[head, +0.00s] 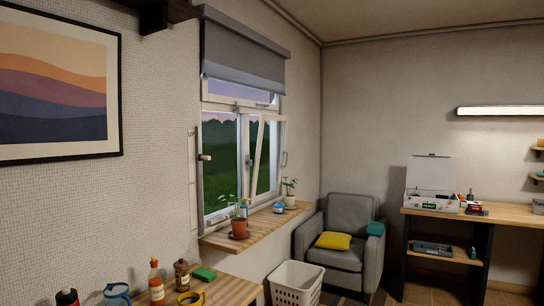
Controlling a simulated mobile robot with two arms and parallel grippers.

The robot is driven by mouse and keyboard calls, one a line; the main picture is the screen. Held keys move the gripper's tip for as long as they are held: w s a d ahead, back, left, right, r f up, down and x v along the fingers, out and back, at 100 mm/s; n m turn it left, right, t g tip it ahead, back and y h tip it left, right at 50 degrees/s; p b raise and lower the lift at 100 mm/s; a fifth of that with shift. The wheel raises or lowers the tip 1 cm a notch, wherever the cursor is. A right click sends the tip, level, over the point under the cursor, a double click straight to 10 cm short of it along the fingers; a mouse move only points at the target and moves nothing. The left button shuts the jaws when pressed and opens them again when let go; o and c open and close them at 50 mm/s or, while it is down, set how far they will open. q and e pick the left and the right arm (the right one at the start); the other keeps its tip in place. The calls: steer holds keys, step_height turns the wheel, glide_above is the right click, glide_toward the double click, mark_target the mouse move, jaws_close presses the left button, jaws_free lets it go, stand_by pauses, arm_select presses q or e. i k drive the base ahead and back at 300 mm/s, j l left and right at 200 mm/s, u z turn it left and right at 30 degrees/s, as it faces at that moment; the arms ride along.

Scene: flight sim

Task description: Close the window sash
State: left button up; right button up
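The window (240,110) is in the left wall, in the middle of the head view, with white frames. A white sash (258,156) in its right half stands ajar, its left edge slanting out of line with the upright post beside it. A handle (284,159) shows at the right side of this sash. Another handle (205,157) shows at the left edge of the window, and one shows near the middle post (247,160). I cannot tell whether the left half is fully shut. Neither of my grippers is in view.
The wooden sill (262,222) holds a potted plant (239,228), a second plant (290,192) and a small jar (278,207). A grey blind (243,50) covers the top. Below are a counter with bottles and mugs (225,291), a white basket (296,284) and an armchair (345,255).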

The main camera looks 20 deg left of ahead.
mark_target(264, 117)
steer(key=i+u, duration=0.2)
steer(key=i, duration=1.05)
steer(key=i+j+z, duration=0.1)
steer(key=i, duration=0.95)
steer(key=i+j, duration=0.1)
steer(key=i, duration=0.9)
steer(key=i+j, duration=0.15)
steer(key=i, duration=0.9)
steer(key=l+z, duration=0.05)
